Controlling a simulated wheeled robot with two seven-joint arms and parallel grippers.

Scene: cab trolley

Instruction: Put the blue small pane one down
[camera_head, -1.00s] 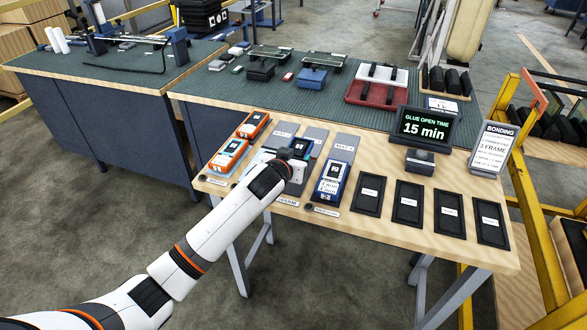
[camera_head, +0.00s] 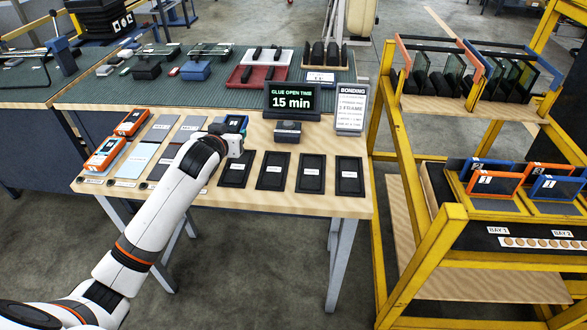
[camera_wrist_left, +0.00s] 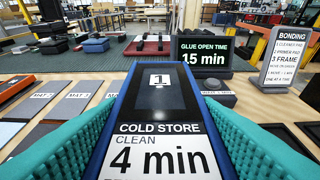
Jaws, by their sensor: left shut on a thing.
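My left gripper (camera_head: 236,143) is shut on the blue small pane (camera_head: 236,122), over the wooden front part of the table. In the left wrist view the blue pane (camera_wrist_left: 160,80) lies between the two teal fingers; it has a dark face, a "1" tag and a white label reading "COLD STORE CLEAN 4 min". I cannot tell whether its underside touches the table. Grey mats (camera_head: 160,128) lie left of the gripper. Several black trays (camera_head: 273,170) lie in a row to the right, apart from the pane. My right gripper is not in view.
Two orange panes (camera_head: 105,153) lie at the table's left. The glue timer (camera_head: 290,102) reading 15 min and the bonding sign (camera_head: 351,108) stand behind the trays. A yellow rack (camera_head: 440,240) with orange and blue framed panes stands at the right.

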